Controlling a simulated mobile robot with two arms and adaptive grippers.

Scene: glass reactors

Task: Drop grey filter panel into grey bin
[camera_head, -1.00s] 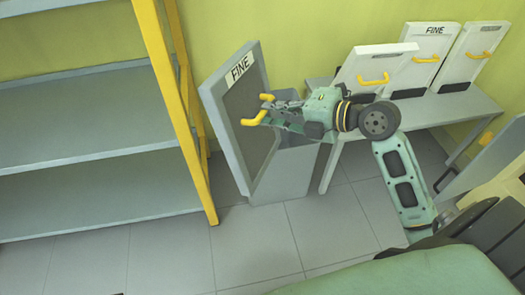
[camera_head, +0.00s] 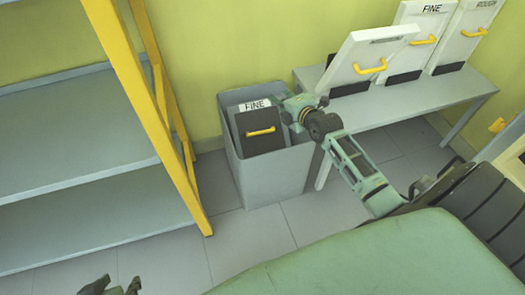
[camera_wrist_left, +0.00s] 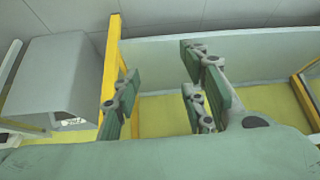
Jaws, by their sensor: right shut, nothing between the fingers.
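The grey filter panel (camera_head: 264,128), labelled FINE with a yellow handle, is inside the grey bin (camera_head: 268,182) in the head view. Its top shows at the bin's opening; its lower part is hidden. My right gripper (camera_head: 287,106) is at the bin's right rim, beside the panel and apart from its handle. It is shut and empty; its fingertips are hard to make out. My left gripper (camera_head: 108,288) shows at the lower left edge, far from the bin. In the left wrist view its fingers (camera_wrist_left: 160,98) are apart with nothing between them; the bin (camera_wrist_left: 55,70) is left of them.
A grey shelf unit (camera_head: 90,140) with a yellow post (camera_head: 150,110) stands left of the bin. A bench (camera_head: 440,100) to the right carries white panels (camera_head: 373,52) with yellow handles, labelled FINE and ROUGH. Floor in front of the bin is clear.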

